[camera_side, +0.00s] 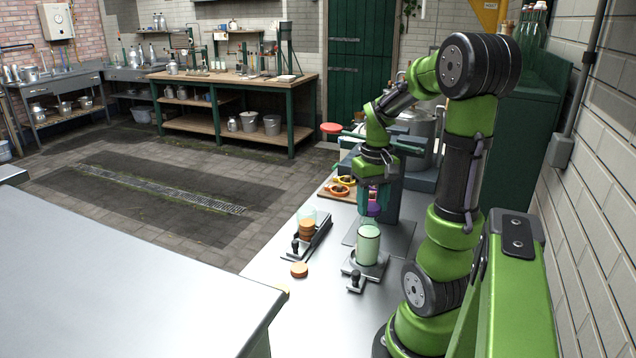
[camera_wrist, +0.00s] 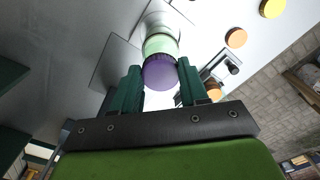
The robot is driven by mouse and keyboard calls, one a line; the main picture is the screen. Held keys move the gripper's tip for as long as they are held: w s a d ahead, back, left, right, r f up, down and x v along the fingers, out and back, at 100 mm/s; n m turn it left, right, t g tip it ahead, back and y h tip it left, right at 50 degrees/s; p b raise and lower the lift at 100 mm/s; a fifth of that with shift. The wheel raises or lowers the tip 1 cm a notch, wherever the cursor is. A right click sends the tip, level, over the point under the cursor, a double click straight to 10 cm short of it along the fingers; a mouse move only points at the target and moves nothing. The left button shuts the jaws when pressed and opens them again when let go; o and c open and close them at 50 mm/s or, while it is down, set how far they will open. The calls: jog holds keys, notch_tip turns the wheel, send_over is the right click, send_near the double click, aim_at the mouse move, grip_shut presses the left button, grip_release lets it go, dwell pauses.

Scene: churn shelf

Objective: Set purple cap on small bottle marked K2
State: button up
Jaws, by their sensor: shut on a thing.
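My gripper (camera_side: 374,198) is shut on the purple cap (camera_side: 373,208), pointing down over the bench. In the wrist view the purple cap (camera_wrist: 159,72) sits between the fingertips of my gripper (camera_wrist: 158,70). A small bottle with pale green contents (camera_side: 368,246) stands upright in a metal holder (camera_side: 377,267) just below the cap. In the wrist view the green bottle (camera_wrist: 160,43) shows directly behind the cap, roughly in line with it. I cannot tell whether cap and bottle touch. No K2 mark is readable.
A second bottle with orange-brown contents (camera_side: 307,229) stands in another holder (camera_side: 294,254) to the left. An orange cap (camera_side: 299,270) and a partly hidden yellow cap (camera_side: 284,290) lie on the bench. A board with orange and yellow rings (camera_side: 341,186) is behind.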

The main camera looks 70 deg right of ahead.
jog(key=shift+f, duration=0.25)
dwell(0.3)
jog(key=o, duration=1.1)
jog(key=shift+c, duration=0.8)
jog(key=shift+r, duration=3.5)
